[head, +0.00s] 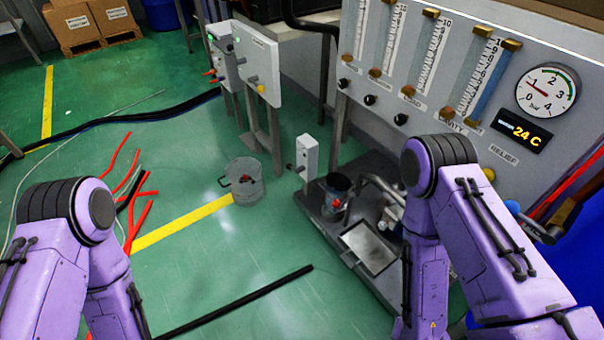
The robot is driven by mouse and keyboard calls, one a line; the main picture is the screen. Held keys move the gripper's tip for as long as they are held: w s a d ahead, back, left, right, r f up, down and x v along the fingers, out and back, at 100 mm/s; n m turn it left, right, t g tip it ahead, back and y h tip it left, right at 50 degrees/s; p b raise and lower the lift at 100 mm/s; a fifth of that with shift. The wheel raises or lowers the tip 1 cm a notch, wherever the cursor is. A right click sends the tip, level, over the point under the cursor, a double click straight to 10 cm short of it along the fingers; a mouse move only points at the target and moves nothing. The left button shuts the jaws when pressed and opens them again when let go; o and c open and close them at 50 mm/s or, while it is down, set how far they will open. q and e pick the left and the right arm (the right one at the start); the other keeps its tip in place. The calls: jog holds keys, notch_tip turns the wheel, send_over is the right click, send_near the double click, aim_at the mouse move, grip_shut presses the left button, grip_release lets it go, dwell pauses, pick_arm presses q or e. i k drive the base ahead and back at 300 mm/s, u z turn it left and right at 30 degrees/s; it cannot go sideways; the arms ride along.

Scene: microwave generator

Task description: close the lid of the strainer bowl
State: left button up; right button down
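An open, dark-rimmed cylindrical bowl (336,184) stands on the low dark skid right of centre, with something red at its front. It may be the strainer bowl; I cannot tell its lid apart for sure. A flat, light-framed square plate or tray (370,247) lies in front of it, and curved metal pipework (385,190) is beside it on the right, partly hidden by my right arm. My purple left arm enters at lower left and my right arm at lower right. Both run out of the bottom of the picture, so neither gripper shows.
A grey bucket (244,181) with red and dark contents stands on the green floor. Red strips (140,215) and a black bar (240,300) lie on the floor. A gauge panel (440,75) rises behind the skid. Open floor lies between my arms.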

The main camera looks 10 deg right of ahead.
aim_at(337, 180)
jog(key=u, duration=0.25)
jog(key=i, duration=0.85)
jog(key=z, duration=0.25)
